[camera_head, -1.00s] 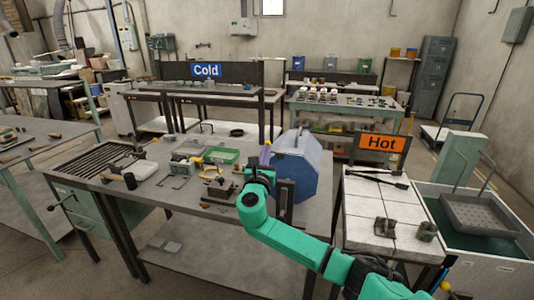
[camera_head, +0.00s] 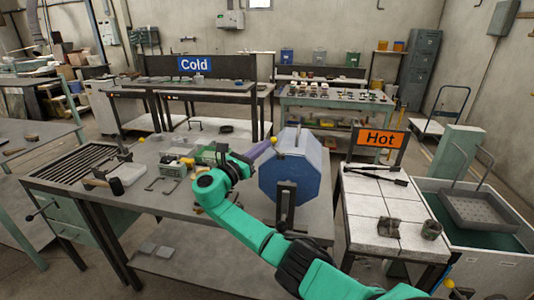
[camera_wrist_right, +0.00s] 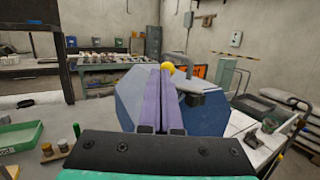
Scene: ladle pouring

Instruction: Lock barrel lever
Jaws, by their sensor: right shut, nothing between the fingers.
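The blue octagonal barrel (camera_head: 297,168) stands upright on its dark stand on the grey workbench. A yellow ball knob (camera_head: 274,140), apparently the lever's end, shows at the barrel's upper left. In the right wrist view the knob (camera_wrist_right: 168,68) appears just beyond my fingertips, and the barrel (camera_wrist_right: 205,118) fills the middle. My right gripper (camera_head: 264,148) has purple fingers, shut and empty, pointing at the barrel's upper left side by the knob. I cannot tell whether they touch the knob. The rest of the lever is largely hidden. My left gripper is not in view.
A green tray (camera_wrist_right: 18,136) and small jars lie left of the barrel in the wrist view. A hammer (camera_head: 100,182) and small parts lie on the bench's left. A white-tiled table (camera_head: 385,220) with the orange Hot sign (camera_head: 380,139) stands at right.

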